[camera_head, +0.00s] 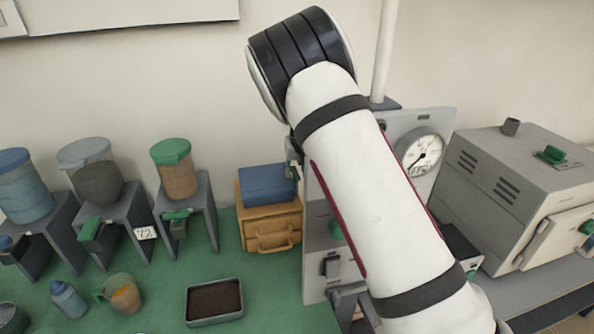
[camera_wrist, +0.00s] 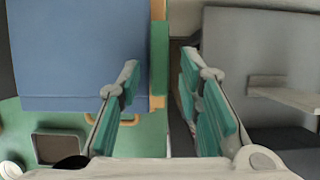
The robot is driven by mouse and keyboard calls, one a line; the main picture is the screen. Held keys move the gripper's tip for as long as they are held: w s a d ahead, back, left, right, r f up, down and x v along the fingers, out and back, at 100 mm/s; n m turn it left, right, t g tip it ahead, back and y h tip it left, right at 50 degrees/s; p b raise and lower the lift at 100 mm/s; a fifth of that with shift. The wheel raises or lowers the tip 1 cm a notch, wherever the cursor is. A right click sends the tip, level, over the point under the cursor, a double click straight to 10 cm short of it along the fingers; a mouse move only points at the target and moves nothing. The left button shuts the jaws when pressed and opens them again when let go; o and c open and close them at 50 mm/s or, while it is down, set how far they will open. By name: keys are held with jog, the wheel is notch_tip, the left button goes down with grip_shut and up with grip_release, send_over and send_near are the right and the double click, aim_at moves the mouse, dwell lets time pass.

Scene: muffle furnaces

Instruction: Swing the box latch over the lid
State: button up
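A wooden box with a blue lid (camera_head: 267,185) stands on the green bench, with an orange front handle (camera_head: 273,240). In the wrist view the blue lid (camera_wrist: 80,55) fills the upper left, with a strip of wood at its right edge and the orange handle (camera_wrist: 97,118) below. The left finger overlaps the lid's near right corner in the picture; contact cannot be told.
A grey panel with a round gauge (camera_head: 421,153) stands right of the box, partly behind my arm. A grey furnace (camera_head: 520,190) is farther right. A dark-filled tray (camera_head: 214,301), a jug (camera_head: 124,295) and several lidded hoppers are on the left. Bare bench lies before the box.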

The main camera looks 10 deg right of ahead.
grip_shut()
jog(key=shift+a+m, duration=0.1)
jog(key=shift+m, duration=0.2)
jog(key=m, duration=0.1)
jog(key=m+h, duration=0.1)
jog(key=shift+a+f+m, duration=0.1)
jog(key=shift+a+m, duration=0.2)
jog(key=shift+m, duration=0.1)
jog(key=m, duration=0.1)
jog(key=m+h+b, duration=0.1)
jog(key=m, duration=0.1)
jog(key=m+g+h+b, duration=0.1)
jog(key=shift+w+a+m, duration=0.3)
jog(key=m+b, duration=0.1)
jog(key=m+g+b, duration=0.1)
jog(key=m, duration=0.1)
jog(key=w+m+h+b, duration=0.1)
jog(key=m, duration=0.1)
jog(key=shift+a+f+g, duration=0.1)
jog(key=shift+a+g, duration=0.15)
jog(key=shift+g, duration=0.15)
jog(key=shift+w+a+m+g+b, duration=0.1)
jog(key=shift+m+g+b, duration=0.35)
jog(key=shift+m+b, duration=0.55)
jog(key=shift+w+m+g+b, duration=0.1)
jog(key=shift+m+g+b, duration=0.4)
jog(key=shift+m, duration=0.9)
